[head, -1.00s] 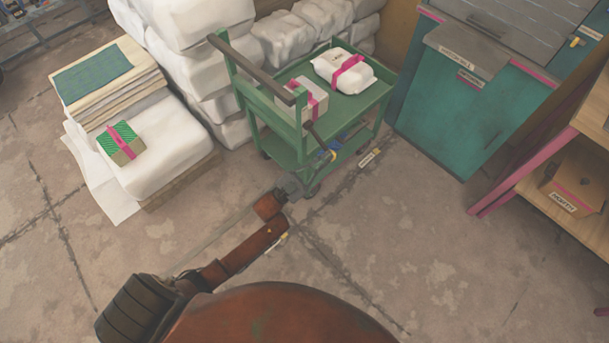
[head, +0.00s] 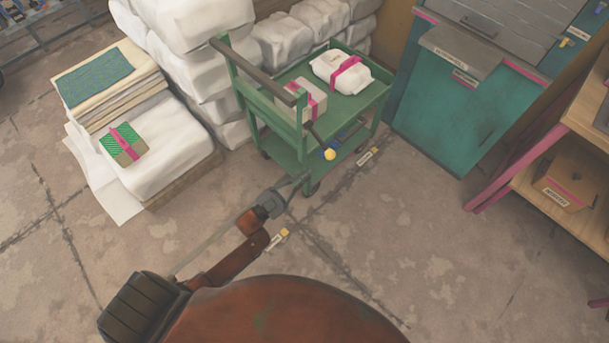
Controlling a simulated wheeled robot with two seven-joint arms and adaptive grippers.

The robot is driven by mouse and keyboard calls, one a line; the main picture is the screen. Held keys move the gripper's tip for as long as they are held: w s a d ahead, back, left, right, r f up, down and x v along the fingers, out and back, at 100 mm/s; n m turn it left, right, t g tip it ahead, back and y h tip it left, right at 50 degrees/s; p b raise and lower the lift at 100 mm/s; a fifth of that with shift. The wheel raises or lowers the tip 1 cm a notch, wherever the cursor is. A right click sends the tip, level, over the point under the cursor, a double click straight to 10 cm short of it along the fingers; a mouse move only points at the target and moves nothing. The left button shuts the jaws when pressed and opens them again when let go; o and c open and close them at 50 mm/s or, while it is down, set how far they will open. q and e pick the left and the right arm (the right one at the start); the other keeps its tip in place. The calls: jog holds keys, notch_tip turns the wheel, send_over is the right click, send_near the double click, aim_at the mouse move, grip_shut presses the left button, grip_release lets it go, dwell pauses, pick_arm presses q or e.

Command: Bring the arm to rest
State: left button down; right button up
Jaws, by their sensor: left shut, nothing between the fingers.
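My left gripper (head: 296,184) is shut and empty. It is at the end of my rust-brown arm, which comes up from the bottom of the head view. Its grey fingers point up and right, just in front of the green trolley (head: 284,151). In the picture the fingertips overlap the trolley's near lower edge; I cannot tell whether they touch it. My right gripper is not in view.
The trolley carries a white wrapped bundle (head: 342,72) and a box with a pink band (head: 301,98). A teal cabinet (head: 449,111) and a shelf with a cardboard box (head: 566,187) stand right.

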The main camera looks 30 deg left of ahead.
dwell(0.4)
